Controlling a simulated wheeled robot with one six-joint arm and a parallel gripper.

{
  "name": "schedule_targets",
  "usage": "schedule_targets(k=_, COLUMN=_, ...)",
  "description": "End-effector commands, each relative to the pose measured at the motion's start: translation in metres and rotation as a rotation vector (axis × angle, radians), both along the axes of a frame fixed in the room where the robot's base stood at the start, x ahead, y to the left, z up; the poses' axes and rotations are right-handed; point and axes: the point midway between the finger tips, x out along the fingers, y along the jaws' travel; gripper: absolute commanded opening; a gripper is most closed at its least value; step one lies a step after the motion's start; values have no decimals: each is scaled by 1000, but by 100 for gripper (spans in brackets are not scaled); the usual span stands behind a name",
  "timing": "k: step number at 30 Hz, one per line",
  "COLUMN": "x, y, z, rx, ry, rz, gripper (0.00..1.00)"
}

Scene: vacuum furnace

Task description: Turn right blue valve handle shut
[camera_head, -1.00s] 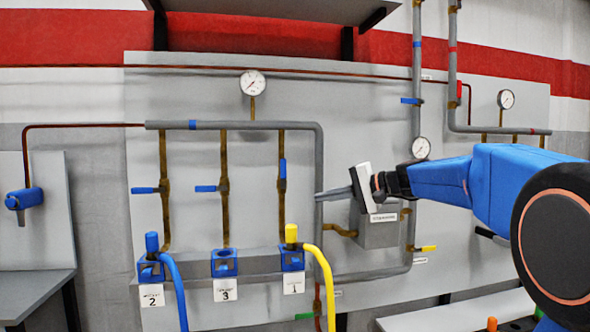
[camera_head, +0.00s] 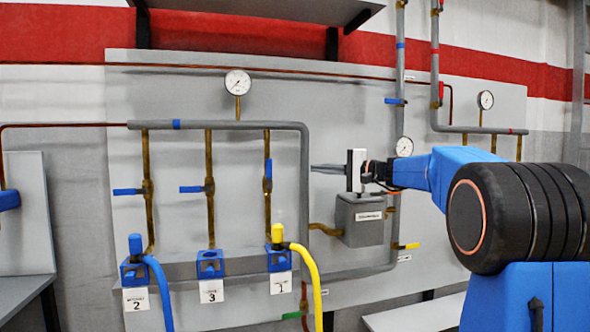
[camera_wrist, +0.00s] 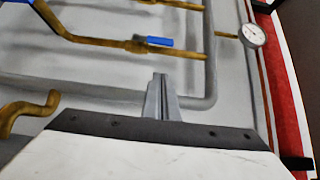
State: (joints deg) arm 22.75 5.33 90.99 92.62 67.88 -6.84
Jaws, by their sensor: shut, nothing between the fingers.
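The right blue valve handle (camera_head: 268,168) stands upright, in line with its brass pipe (camera_head: 267,145), on the rightmost of three side-by-side pipes. It also shows in the wrist view (camera_wrist: 159,41), lying along the brass pipe there, ahead of the fingertips. My gripper (camera_head: 312,168) is shut and empty. Its thin grey fingers point left, at about the handle's height and to the right of it. The fingertips (camera_wrist: 160,77) are apart from the handle. The other two blue handles, the left one (camera_head: 127,191) and the middle one (camera_head: 191,189), lie across their pipes.
A thick grey pipe (camera_head: 304,200) runs down beside my fingertips. A grey box (camera_head: 360,225) sits below my gripper. Below the handle, a blue block (camera_head: 279,260) holds a yellow hose (camera_head: 312,270). A gauge (camera_head: 238,82) is above left.

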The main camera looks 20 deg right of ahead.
Motion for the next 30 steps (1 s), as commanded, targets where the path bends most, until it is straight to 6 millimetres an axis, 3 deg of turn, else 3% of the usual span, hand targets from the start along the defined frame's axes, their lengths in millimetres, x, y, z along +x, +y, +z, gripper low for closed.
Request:
schedule_targets(k=18, x=68, y=70, z=-1, rx=-1, ry=1, rz=3, gripper=0)
schedule_targets(k=24, x=68, y=96, z=0, rx=-1, ry=1, rz=2, gripper=0)
schedule_targets(k=30, x=68, y=107, z=0, rx=-1, ry=1, rz=1, gripper=0)
